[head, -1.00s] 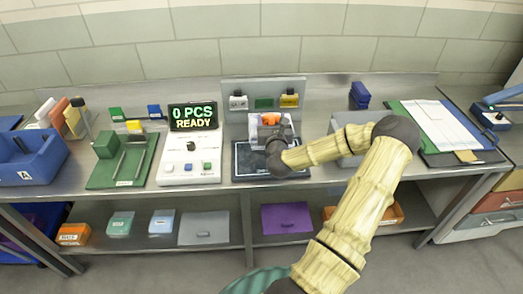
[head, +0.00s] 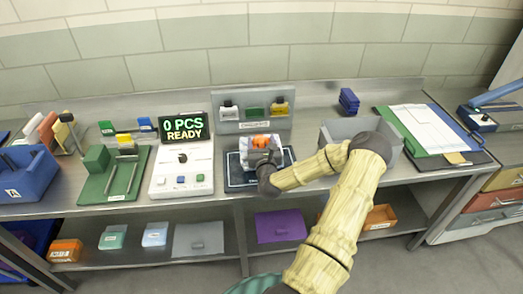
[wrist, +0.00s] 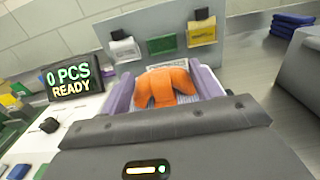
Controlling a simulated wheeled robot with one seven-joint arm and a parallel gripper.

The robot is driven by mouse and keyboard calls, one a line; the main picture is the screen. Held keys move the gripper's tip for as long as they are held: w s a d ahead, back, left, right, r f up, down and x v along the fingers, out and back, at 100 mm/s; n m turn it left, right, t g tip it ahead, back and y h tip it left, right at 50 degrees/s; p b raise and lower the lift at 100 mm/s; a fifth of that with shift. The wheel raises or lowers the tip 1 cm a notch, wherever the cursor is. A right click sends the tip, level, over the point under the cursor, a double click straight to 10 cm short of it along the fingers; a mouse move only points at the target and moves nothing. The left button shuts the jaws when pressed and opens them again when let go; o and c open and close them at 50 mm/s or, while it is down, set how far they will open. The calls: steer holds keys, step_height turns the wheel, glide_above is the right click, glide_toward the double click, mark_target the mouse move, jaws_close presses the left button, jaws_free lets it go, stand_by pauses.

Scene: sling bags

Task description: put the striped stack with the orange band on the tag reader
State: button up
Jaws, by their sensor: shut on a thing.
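The striped stack shows in the wrist view as a pale, finely striped bundle with a wide orange band (wrist: 168,86) across it. In the head view its orange band (head: 267,140) shows just beyond my gripper (head: 264,158). My gripper is shut on the stack, with lilac fingers (wrist: 120,96) at its two sides. The stack is over the dark, white-outlined pad (head: 236,180), which looks like the tag reader. My gripper and wrist hide the stack's underside, so I cannot tell whether it touches the pad.
A white console (head: 182,172) with a display (head: 184,127) reading "0 PCS READY" stands left of the pad. A grey panel with tags (head: 253,124) stands behind. A grey bin (head: 340,131) is close on the right. A blue stack (head: 349,101) lies behind that bin.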

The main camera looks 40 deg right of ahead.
steer(key=shift+f+p, duration=0.35)
steer(key=shift+f, duration=1.45)
steer(key=shift+f, duration=0.15)
steer(key=o, duration=1.6)
steer(key=b+v, duration=0.3)
steer(key=v, duration=0.9)
steer(key=shift+a, duration=0.1)
